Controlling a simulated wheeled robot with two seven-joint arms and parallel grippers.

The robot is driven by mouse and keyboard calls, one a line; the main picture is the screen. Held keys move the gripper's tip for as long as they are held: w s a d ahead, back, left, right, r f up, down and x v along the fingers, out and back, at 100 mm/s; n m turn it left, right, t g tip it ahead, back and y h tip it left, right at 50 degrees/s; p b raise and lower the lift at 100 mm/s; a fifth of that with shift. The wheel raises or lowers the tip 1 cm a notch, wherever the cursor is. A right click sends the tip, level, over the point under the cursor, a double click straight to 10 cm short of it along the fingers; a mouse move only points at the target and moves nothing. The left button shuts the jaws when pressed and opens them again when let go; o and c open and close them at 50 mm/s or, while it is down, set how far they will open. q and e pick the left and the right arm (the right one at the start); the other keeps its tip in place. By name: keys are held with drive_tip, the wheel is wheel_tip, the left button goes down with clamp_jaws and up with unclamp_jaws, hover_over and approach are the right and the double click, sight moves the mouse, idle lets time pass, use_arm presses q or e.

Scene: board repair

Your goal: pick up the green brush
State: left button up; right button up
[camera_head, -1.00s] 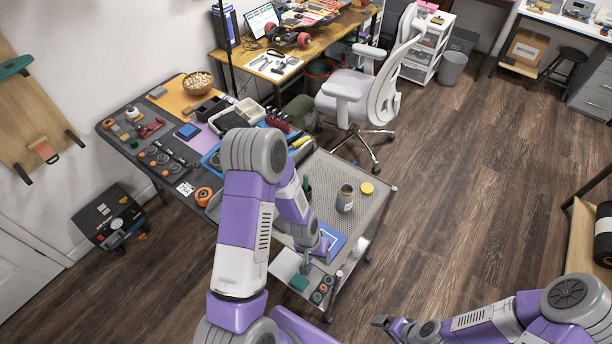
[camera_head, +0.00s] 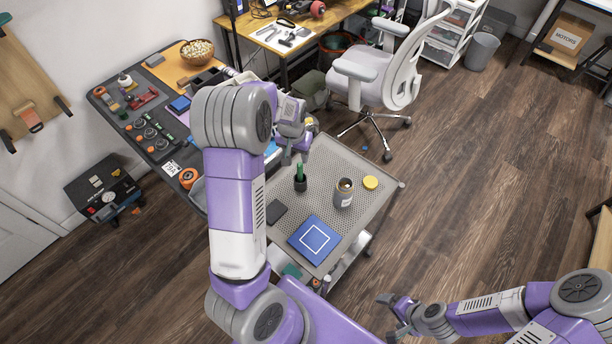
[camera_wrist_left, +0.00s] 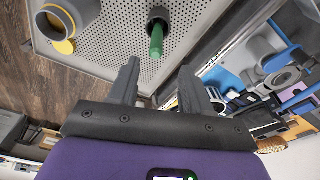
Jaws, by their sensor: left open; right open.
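The green brush (camera_head: 300,171) stands upright in a small dark cup (camera_head: 300,185) on the cart's perforated top. In the left wrist view the green brush (camera_wrist_left: 156,40) points out of the dark cup (camera_wrist_left: 152,16) towards my fingers. My left gripper (camera_head: 291,157) is open and empty, just behind the brush in the head view. In the left wrist view the brush lies ahead of the gap between my left fingertips (camera_wrist_left: 159,72), not held. My right gripper (camera_head: 388,305) is open and empty, low at the right, away from the cart.
On the cart top (camera_head: 345,155) are a grey jar (camera_head: 344,198), a yellow lid (camera_head: 370,183), a blue mat with a white square (camera_head: 315,240) and a dark flat block (camera_head: 276,211). A cluttered workbench (camera_head: 150,95) stands to the left. A chair (camera_head: 375,75) stands behind.

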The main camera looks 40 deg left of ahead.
sight(300, 169)
use_arm(q)
drive_tip(key=shift+w+f+b, duration=0.3)
drive_tip(key=shift+f, duration=0.3)
drive_tip(key=shift+w+f+b, duration=0.25)
drive_tip(key=shift+f+b, duration=0.05)
drive_tip(key=shift+f, duration=0.6)
wheel_tip(300, 169, down, 6)
drive_tip(key=shift+w+d+f+b, duration=0.1)
drive_tip(key=shift+b, duration=0.6)
drive_tip(key=shift+w+f, duration=0.1)
drive_tip(key=shift+f, duration=0.3)
use_arm(e)
drive_tip(key=f, duration=0.2)
drive_tip(key=w+f, duration=0.1)
drive_tip(key=shift+f, duration=0.35)
use_arm(q)
drive_tip(key=shift+r, duration=0.1)
clamp_jaws()
